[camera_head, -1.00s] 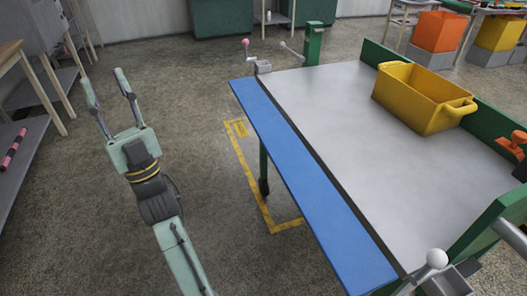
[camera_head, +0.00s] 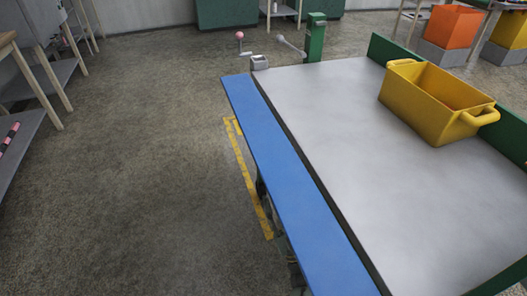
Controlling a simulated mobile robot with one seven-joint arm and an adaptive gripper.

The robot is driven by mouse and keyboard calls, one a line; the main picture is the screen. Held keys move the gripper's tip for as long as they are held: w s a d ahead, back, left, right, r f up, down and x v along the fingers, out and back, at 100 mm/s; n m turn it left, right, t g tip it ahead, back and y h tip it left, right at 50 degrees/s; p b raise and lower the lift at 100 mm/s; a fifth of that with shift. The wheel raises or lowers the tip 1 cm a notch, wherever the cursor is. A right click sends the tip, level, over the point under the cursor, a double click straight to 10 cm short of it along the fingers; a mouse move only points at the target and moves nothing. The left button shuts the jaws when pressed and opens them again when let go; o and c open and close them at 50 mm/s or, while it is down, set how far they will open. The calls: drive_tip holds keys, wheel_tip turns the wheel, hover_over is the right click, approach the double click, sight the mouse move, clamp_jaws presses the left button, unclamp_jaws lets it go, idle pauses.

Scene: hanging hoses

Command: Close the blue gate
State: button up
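The blue gate (camera_head: 290,172) is a long flat blue panel along the left edge of a grey-topped table (camera_head: 375,165). It lies folded outward, about level with the tabletop, with a dark seam between them. A small grey latch block (camera_head: 259,62) with a pink-knobbed lever (camera_head: 239,37) sits at the table's far left corner. The near end of the gate runs to the bottom of the picture. My gripper is not in view.
A yellow bin (camera_head: 432,103) stands on the table at the right, by a green side wall (camera_head: 392,51). A green post (camera_head: 315,37) rises at the far corner. Shelving (camera_head: 22,120) stands at the far left. The floor (camera_head: 130,150) left of the gate is clear.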

sight(264, 166)
drive_tip(key=p+x, duration=0.3)
drive_tip(key=x, duration=0.7)
drive_tip(key=shift+s+r+p, duration=0.1)
drive_tip(key=shift+r+p, duration=0.15)
drive_tip(key=shift+p, duration=0.1)
drive_tip(key=shift+w+a+r, duration=0.1)
drive_tip(key=shift+w+r, duration=0.1)
drive_tip(key=shift+w, duration=0.15)
drive_tip(key=shift+c, duration=0.6)
clamp_jaws()
